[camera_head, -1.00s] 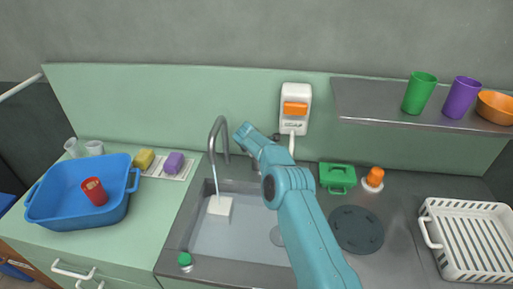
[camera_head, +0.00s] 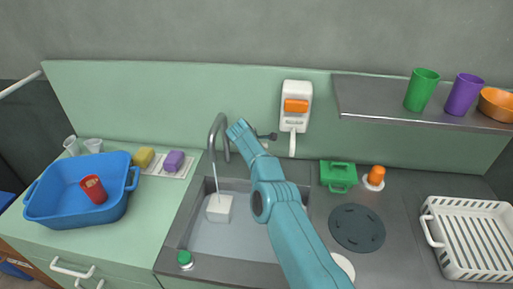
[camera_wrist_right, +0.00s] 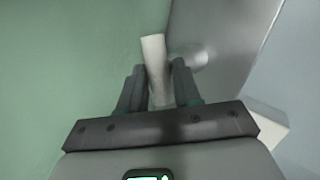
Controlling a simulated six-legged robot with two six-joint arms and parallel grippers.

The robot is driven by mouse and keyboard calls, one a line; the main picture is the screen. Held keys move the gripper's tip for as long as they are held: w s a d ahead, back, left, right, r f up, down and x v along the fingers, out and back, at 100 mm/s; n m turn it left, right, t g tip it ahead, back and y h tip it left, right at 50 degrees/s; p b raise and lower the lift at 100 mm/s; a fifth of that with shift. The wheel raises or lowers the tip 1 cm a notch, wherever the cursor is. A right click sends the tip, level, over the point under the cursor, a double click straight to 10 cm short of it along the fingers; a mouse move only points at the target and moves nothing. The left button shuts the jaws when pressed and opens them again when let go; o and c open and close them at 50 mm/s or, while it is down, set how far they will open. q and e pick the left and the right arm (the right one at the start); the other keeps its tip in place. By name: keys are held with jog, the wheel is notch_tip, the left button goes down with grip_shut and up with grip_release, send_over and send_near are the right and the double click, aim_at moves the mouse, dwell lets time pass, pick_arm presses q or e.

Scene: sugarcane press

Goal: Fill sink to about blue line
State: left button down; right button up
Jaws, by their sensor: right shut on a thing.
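The grey sink (camera_head: 205,240) is set in the counter, with a curved metal faucet (camera_head: 212,135) over its left part. A thin pale stream runs from the spout onto a white block (camera_head: 219,208) in the basin. I cannot make out a blue line or the water level. My right arm crosses the basin to the back wall beside the faucet; its fingers are not clear in the head view. In the right wrist view my right gripper (camera_wrist_right: 158,75) is shut on a pale rod-like handle (camera_wrist_right: 154,52), likely the faucet lever. My left gripper is out of view.
A blue tub (camera_head: 65,208) with a red cup (camera_head: 93,189) stands left, near yellow and purple sponges (camera_head: 174,161). A white dispenser (camera_head: 296,105) hangs on the wall. A green box (camera_head: 338,176) and a white rack (camera_head: 465,235) stand right. A shelf (camera_head: 380,98) holds cups.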

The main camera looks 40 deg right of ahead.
jog(key=shift+w+d+r, duration=0.1)
jog(key=shift+d+r, duration=0.05)
jog(key=shift+r, duration=0.3)
jog(key=o, duration=1)
jog(key=shift+c, duration=0.2)
jog(key=shift+f, duration=0.2)
jog(key=shift+a+r+p, duration=0.4)
jog(key=shift+r+p, duration=0.3)
jog(key=shift+p, duration=0.2)
jog(key=b+v, duration=0.3)
jog(key=v, duration=1.2)
jog(key=shift+f, duration=0.2)
